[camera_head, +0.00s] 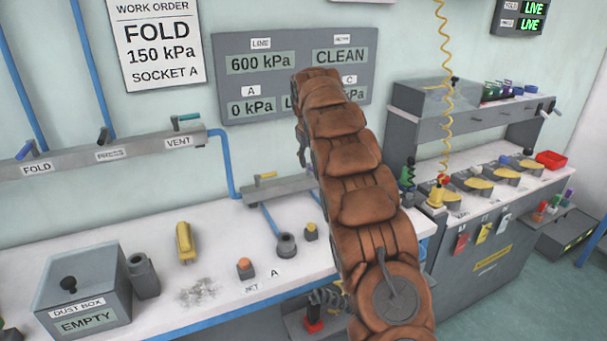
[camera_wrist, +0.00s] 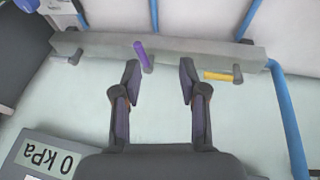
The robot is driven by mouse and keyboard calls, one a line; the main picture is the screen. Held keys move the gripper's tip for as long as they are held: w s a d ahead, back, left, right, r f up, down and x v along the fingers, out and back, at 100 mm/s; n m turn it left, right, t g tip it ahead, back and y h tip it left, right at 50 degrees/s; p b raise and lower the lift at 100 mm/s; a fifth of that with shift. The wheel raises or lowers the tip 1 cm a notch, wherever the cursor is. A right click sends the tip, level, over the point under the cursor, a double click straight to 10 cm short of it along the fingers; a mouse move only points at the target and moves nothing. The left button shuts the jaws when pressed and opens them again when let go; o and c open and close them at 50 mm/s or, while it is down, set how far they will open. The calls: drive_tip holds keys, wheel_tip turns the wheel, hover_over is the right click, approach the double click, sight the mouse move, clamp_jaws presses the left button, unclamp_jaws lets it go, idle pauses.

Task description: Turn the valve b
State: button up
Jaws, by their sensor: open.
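In the wrist view, a grey bar (camera_wrist: 100,47) carries a purple valve lever (camera_wrist: 143,55) and a yellow valve lever (camera_wrist: 218,76). I cannot read a letter on either, so I cannot tell which is valve b. My gripper (camera_wrist: 159,70) is open and empty. The purple lever appears ahead of the gap, nearer the left finger; I see no contact. The yellow lever lies right of the right finger. In the head view, the low bar (camera_head: 284,188) shows its yellow lever (camera_head: 266,176). My brown-covered arm hides the rest of the bar and my gripper.
A pressure panel (camera_head: 222,50) is on the wall; its A reading is 0 kPa. An upper bar (camera_head: 70,166) carries FOLD and VENT levers. A blue pipe (camera_wrist: 288,120) runs beside the low bar. A dust box (camera_head: 85,290) stands at the bench's front left.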

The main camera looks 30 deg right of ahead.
drive_tip(key=s+a+r+g, duration=0.1)
drive_tip(key=s+a+r, duration=0.1)
drive_tip(key=s+a, duration=0.6)
drive_tip(key=shift+s+a+g+y, duration=0.3)
drive_tip(key=shift+s, duration=1.2)
drive_tip(key=shift+r, duration=0.1)
drive_tip(key=shift+c, duration=0.4)
